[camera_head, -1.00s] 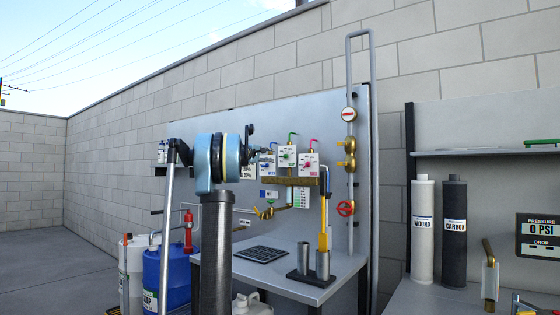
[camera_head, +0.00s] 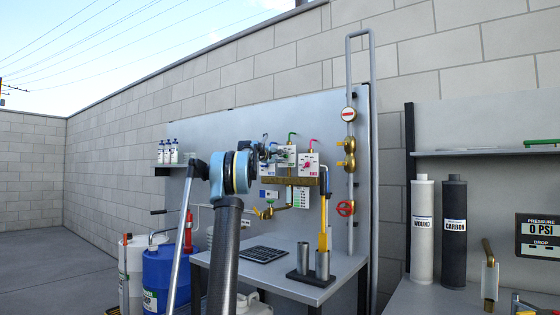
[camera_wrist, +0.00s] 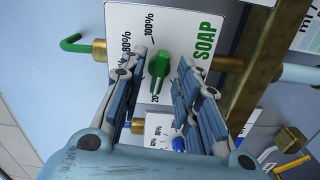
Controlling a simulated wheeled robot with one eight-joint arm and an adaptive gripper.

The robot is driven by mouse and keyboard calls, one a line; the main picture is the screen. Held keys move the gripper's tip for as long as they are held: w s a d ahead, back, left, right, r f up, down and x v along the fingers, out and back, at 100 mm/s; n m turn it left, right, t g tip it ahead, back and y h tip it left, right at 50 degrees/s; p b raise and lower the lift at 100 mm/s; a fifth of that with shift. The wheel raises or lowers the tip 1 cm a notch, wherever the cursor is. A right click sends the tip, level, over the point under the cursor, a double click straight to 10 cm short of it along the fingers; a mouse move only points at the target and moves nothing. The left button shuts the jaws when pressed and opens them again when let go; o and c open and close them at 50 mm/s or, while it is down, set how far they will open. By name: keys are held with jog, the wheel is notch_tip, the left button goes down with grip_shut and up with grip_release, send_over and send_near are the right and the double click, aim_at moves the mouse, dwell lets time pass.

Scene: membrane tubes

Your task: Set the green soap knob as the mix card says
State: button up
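The green soap knob (camera_wrist: 159,65) shows in the wrist view on a white dial plate (camera_wrist: 180,28) marked SOAP, with 20%, 80% and 100% readable. The knob's grip runs nearly along the picture's vertical; I cannot tell which end points. My gripper (camera_wrist: 163,72) is open, its two fingers on either side of the knob with gaps visible. In the head view my gripper (camera_head: 270,153) is in front of the dial panels and partly hides the soap panel (camera_head: 287,153). A small white card with green marks (camera_head: 301,197) hangs below; its text is too small to read.
A red-knob panel (camera_head: 308,164) is close on the right. A blue knob (camera_wrist: 179,143) on another plate lies below in the wrist view. A brass manifold (camera_head: 275,181) runs under the panels.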

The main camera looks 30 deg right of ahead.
grip_shut()
jog(key=shift+n, duration=0.7)
grip_release()
jog(key=shift+d, duration=0.1)
